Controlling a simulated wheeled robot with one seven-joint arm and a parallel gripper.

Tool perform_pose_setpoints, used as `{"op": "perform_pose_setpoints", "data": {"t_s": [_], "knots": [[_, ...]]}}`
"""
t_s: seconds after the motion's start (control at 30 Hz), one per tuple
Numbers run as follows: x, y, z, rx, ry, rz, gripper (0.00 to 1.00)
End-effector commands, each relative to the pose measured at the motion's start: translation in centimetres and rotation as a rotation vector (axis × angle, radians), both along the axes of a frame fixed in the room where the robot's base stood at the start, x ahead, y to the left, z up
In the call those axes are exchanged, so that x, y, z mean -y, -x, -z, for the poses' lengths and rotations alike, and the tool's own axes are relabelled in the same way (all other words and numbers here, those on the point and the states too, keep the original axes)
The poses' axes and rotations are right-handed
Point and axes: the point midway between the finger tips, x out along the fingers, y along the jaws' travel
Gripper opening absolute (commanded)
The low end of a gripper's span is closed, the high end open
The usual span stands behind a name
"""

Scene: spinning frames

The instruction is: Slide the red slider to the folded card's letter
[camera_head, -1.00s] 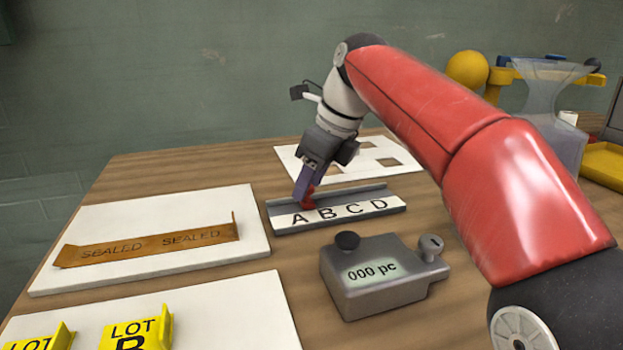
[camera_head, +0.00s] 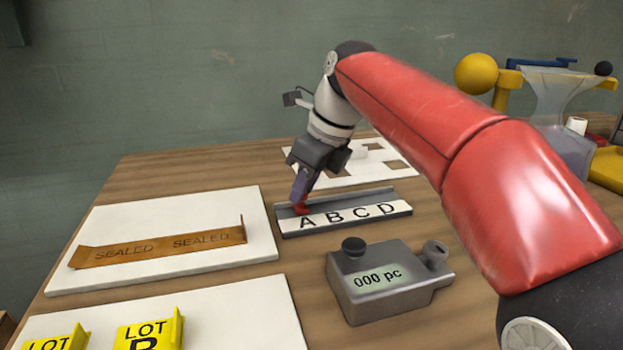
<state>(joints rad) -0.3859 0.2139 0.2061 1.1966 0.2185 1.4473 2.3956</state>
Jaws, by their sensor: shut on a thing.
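The red slider (camera_head: 301,209) sits in a grey rail (camera_head: 337,200) whose white front strip (camera_head: 346,217) reads A, B, C, D. The slider is at the left end, just behind the letter A. My gripper (camera_head: 301,202) reaches down from behind and is shut on the slider; its fingers partly hide it. Two yellow folded cards lie at the bottom left. The right card (camera_head: 150,332) reads LOT with a B below, partly cut by the frame edge. The left card (camera_head: 58,341) shows LOT; its letter is out of frame.
A white board (camera_head: 180,210) at the left bears a brown strip marked SEALED. A white panel with cut-outs (camera_head: 340,177) lies behind the rail. Bare table separates these things.

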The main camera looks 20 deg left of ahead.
Motion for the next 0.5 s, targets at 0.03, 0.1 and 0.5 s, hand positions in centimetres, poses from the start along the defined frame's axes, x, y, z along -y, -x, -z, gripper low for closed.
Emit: {"op": "perform_pose_setpoints", "data": {"t_s": [0.03,0.1,0.5], "knots": [[-0.32,0.20,-0.04,-0.001,-0.006,-0.007,0.00],[-0.35,0.22,-0.04,-0.001,-0.007,-0.007,0.29],[-0.16,0.14,-0.14,-0.002,-0.004,-0.004,0.45]]}}
